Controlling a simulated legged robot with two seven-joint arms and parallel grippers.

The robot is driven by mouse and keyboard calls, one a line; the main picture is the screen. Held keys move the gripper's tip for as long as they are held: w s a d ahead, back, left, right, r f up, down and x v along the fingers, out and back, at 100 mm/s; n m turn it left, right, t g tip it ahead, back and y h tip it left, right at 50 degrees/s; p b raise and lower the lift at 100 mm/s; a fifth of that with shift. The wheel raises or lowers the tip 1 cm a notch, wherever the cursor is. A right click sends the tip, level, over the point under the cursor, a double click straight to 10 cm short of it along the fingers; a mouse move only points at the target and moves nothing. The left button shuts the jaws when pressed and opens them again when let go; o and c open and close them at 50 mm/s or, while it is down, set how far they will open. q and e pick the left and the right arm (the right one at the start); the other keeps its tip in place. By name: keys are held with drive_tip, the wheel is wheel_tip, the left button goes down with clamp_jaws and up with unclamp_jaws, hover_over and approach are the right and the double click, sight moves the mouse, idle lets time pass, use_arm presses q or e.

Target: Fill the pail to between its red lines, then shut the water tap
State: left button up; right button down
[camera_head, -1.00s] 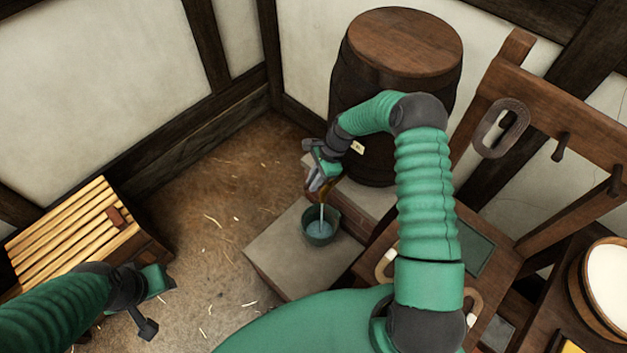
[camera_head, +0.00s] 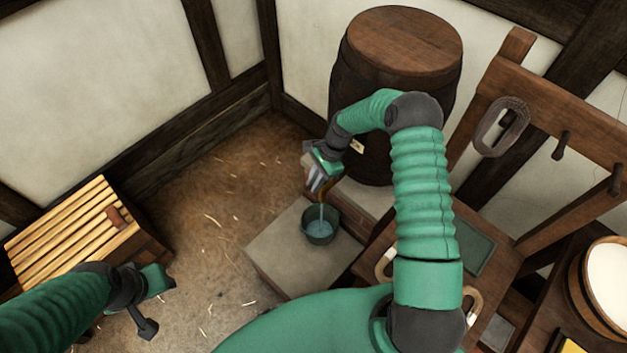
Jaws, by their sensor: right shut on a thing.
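The small dark green pail (camera_head: 320,236) stands upright on a pale stone block in front of the barrel. A thin stream of water (camera_head: 321,213) falls into it, and bluish water shows inside. Its red lines cannot be made out. My right gripper (camera_head: 323,178) is shut at the tap above the pail; the tap is mostly hidden by the gripper, with a brassy bit (camera_head: 326,196) showing below it.
The large dark barrel (camera_head: 404,45) stands behind the tap. The stone block (camera_head: 290,254) has bare room left of the pail. A slatted bench (camera_head: 70,232) is at left. A wooden rack with pegs and a rope coil (camera_head: 500,127) is at right, near a pale-topped tub (camera_head: 606,283).

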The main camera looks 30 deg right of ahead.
drive_tip(key=shift+s+d+n+g+h+b, duration=0.2)
drive_tip(key=shift+s+n+g, duration=0.35)
drive_tip(key=shift+n, duration=0.75)
drive_tip(key=shift+s+d+n+g+h+b, duration=0.15)
drive_tip(key=shift+s+n+g, duration=0.35)
drive_tip(key=shift+n, duration=0.8)
drive_tip(key=shift+s+d, duration=0.1)
drive_tip(key=shift+r, duration=0.1)
drive_tip(key=c, duration=1.4)
unclamp_jaws()
drive_tip(key=s+a+r, duration=0.1)
drive_tip(key=s+a, duration=0.1)
drive_tip(key=s, duration=0.2)
drive_tip(key=s+a+r, duration=0.2)
drive_tip(key=s+a, duration=0.1)
drive_tip(key=s, duration=0.2)
drive_tip(key=s+a+r+b, duration=0.1)
drive_tip(key=s+a, duration=0.1)
drive_tip(key=s, duration=0.3)
drive_tip(key=shift+s+a+r, duration=0.1)
drive_tip(key=shift+a+r, duration=0.2)
drive_tip(key=shift+r, duration=0.05)
